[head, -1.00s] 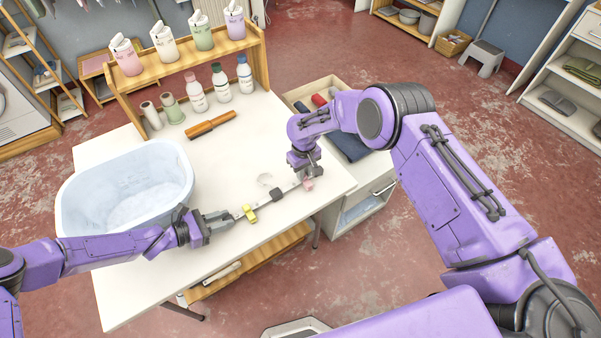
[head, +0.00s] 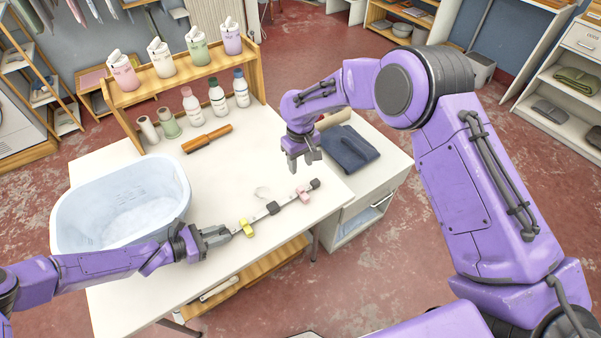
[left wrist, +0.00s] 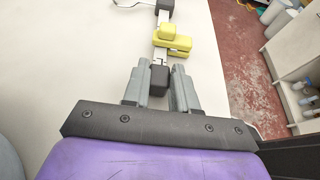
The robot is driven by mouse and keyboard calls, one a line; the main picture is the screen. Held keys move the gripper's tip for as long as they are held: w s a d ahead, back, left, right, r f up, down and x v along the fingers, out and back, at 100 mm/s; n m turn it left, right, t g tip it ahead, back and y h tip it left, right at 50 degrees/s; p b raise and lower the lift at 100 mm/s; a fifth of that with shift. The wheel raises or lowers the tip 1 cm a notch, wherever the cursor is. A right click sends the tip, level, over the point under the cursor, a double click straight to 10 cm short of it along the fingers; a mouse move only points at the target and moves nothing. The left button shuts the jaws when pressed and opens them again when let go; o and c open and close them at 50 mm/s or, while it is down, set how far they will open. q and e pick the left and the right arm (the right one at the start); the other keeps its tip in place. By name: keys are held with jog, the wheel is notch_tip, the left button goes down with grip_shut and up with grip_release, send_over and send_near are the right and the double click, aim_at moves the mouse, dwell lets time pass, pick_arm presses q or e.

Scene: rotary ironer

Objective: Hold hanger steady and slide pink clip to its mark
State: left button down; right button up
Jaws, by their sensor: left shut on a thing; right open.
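The hanger (head: 260,217) lies on the white table as a slim pale bar with dark end caps, a dark middle block and a hook. My left gripper (head: 228,233) is shut on its near end; the left wrist view shows the fingers (left wrist: 160,85) on both sides of the dark end cap. A yellow clip (head: 246,228) sits just beyond that gripper, also seen in the left wrist view (left wrist: 172,40). The pink clip (head: 303,193) is on the bar near the far end cap. My right gripper (head: 304,162) is open and empty above the table, apart from the clip. I cannot make out the mark.
A pale blue tub (head: 80,218) stands left of the hanger. An orange-brown handled tool (head: 206,139), bottles (head: 217,97) and a wooden shelf (head: 180,67) are behind. A white cabinet with folded dark cloth (head: 348,148) adjoins the table's right side. The table right of the tool is clear.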

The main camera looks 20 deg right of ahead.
jog(key=shift+r, duration=0.35)
pick_arm(q)
jog(key=c, duration=0.8)
grip_release()
jog(key=shift+a, duration=0.15)
